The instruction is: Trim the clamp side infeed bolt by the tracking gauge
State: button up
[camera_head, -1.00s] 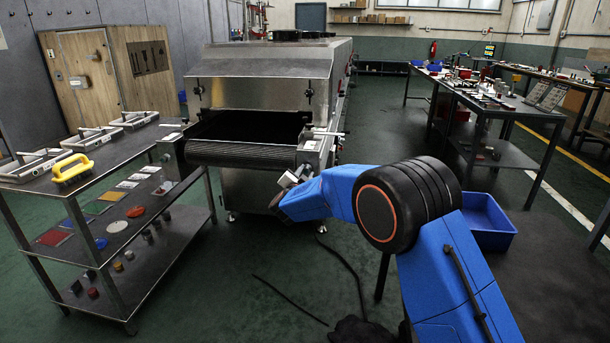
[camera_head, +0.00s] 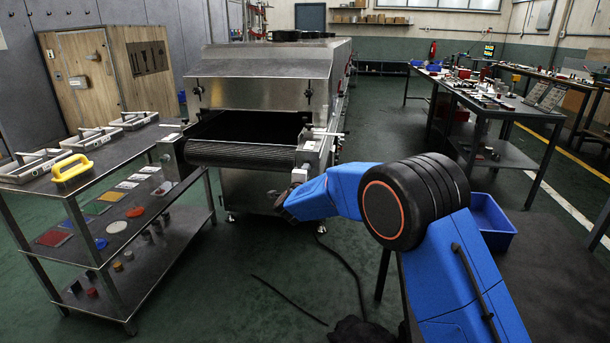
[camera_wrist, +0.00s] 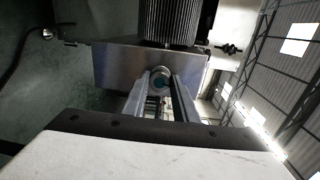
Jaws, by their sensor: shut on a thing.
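My gripper (camera_wrist: 160,98) shows in the wrist view with its two fingers closed on a round bolt head (camera_wrist: 160,77) in front of a bare metal side plate (camera_wrist: 118,66). In the head view my gripper (camera_head: 297,183) is at the right front corner of the tunnel dryer (camera_head: 268,85), just below the infeed end of its dark mesh belt (camera_head: 240,155). The bolt is hidden by my arm in the head view. A small metal fitting (camera_head: 312,140), which may be the tracking gauge, sits above my gripper on the right side of the infeed. Its reading is too small to tell.
A steel cart (camera_head: 117,165) with frames and a yellow-handled tool (camera_head: 71,170) stands left of the infeed. A dark workbench (camera_head: 480,105) and a blue bin (camera_head: 492,222) are on the right. A cable lies on the green floor (camera_head: 250,270).

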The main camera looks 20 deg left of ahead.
jog(key=shift+d+f+m+y, duration=0.1)
jog(key=shift+m+y, duration=0.05)
jog(key=shift+m, duration=2.3)
jog(key=shift+f+m+y, duration=0.1)
jog(key=shift+m+y, duration=0.1)
jog(key=shift+m, duration=2.2)
jog(key=shift+d+f+m+y, duration=0.1)
jog(key=shift+m+y, duration=0.05)
jog(key=shift+m, duration=2.3)
jog(key=o, duration=1.1)
jog(key=shift+a, duration=0.1)
jog(key=shift+c, duration=0.2)
jog(key=shift+r, duration=0.1)
